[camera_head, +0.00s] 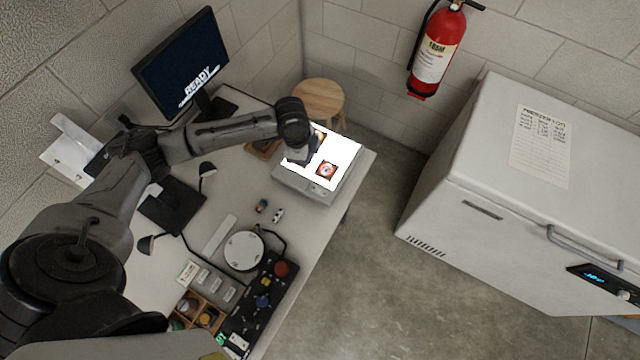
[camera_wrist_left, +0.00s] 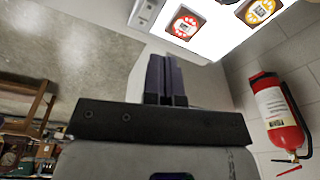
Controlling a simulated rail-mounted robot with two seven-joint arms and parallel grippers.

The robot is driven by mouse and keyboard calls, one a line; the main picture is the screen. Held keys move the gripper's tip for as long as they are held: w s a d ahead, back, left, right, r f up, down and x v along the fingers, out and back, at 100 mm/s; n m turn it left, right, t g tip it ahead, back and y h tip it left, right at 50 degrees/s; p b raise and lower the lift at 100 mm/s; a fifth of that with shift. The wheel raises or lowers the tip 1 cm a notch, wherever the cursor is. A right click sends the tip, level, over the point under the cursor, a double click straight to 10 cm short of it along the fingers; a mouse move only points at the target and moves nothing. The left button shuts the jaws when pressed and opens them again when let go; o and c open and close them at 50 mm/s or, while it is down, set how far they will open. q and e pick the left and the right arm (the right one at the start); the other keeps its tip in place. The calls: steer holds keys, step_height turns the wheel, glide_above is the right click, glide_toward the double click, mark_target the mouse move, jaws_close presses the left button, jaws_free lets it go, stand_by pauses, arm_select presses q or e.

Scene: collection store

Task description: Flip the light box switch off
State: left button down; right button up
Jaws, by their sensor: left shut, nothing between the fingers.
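The light box (camera_head: 350,178) stands on the far right end of the desk, its top glowing white with small framed slides on it. In the left wrist view, the lit top (camera_wrist_left: 215,35) shows at the upper right, with a grey front strip (camera_wrist_left: 146,12) beside it. A small detail on that strip may be the switch, but its position is too small to tell. My left gripper (camera_head: 300,157) is over the near left part of the box in the head view. Its fingers (camera_wrist_left: 165,65) are shut and empty, apart from the strip in the picture. Contact cannot be judged.
A monitor (camera_head: 185,62) reading READY stands at the back left. A round white dish (camera_head: 244,250), a dark control panel (camera_head: 262,300) and a wooden tray (camera_head: 205,312) fill the near desk. A stool (camera_head: 320,98), fire extinguisher (camera_head: 437,50) and freezer (camera_head: 500,200) lie beyond.

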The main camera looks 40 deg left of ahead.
arm_select(q)
steer(key=shift+s+d+r+m+g+h, duration=0.1)
steer(key=shift+d+m+h, duration=0.15)
steer(key=shift+m, duration=0.35)
steer(key=shift+s+d+f+m+g+h, duration=0.1)
steer(key=shift+d+m+h, duration=0.15)
steer(key=shift+m, duration=0.35)
steer(key=shift+d+r+m+g+h, duration=0.1)
steer(key=shift+d+m+h, duration=0.15)
steer(key=shift+m, duration=0.35)
steer(key=b, duration=0.1)
glide_above(317, 190)
steer(key=f, duration=1.2)
steer(key=shift+s+a, duration=0.1)
steer(key=shift+a, duration=0.15)
steer(key=shift+a+f, duration=0.15)
steer(key=shift+f, duration=0.7)
